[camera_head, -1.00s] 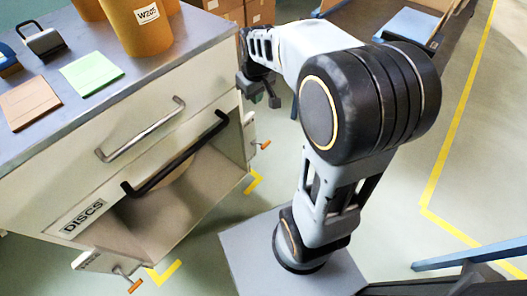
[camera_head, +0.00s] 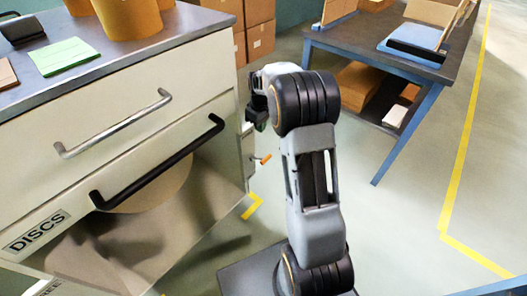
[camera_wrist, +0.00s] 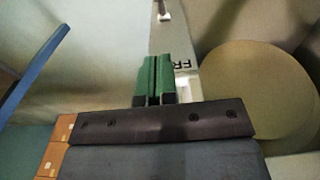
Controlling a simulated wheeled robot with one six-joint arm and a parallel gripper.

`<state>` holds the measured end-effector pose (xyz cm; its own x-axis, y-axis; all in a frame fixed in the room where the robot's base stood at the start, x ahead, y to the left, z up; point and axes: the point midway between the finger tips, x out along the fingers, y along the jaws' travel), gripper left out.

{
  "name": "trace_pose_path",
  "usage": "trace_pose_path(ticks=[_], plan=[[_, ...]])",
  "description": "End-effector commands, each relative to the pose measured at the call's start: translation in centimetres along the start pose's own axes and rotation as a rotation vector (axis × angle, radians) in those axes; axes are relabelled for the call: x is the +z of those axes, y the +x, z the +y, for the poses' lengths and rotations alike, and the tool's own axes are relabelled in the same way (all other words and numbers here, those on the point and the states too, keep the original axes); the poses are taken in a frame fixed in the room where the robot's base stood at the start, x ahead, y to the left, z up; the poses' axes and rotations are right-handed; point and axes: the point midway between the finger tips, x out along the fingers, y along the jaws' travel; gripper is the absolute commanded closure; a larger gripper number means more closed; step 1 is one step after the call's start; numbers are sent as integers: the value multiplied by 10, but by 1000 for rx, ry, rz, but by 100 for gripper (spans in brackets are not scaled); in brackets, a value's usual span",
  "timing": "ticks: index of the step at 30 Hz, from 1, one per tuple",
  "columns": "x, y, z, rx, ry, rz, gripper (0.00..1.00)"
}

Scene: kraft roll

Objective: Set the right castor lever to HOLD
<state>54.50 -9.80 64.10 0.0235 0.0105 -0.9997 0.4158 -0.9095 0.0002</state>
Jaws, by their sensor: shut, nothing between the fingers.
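The right castor lever (camera_head: 262,158) has an orange tip. In the head view it sticks out to the right from a pale plate (camera_head: 247,148) at the cabinet's lower right corner. My gripper (camera_head: 260,122) is above it, apart from it and partly hidden by my arm. In the wrist view my gripper's green fingers (camera_wrist: 154,79) are closed together and empty, over a pale plate (camera_wrist: 177,38) with the letters "FR" showing. The rest of that label is hidden. A small whitish piece at the plate's far end may be part of the lever. I cannot read the lever's setting.
A blue-legged table (camera_head: 385,60) stands at the back right. Floor between is clear.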

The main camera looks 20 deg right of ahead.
Motion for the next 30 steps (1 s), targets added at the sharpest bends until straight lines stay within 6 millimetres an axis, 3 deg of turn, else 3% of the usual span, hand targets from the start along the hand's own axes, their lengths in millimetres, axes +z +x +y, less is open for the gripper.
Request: trace_pose_path(ticks=[5,21,30], plan=[[0,15,-1,-2,0,-3,100],[4,110,0,-1,2,-2,100],[22,130,0,-1,1,-1,100]])
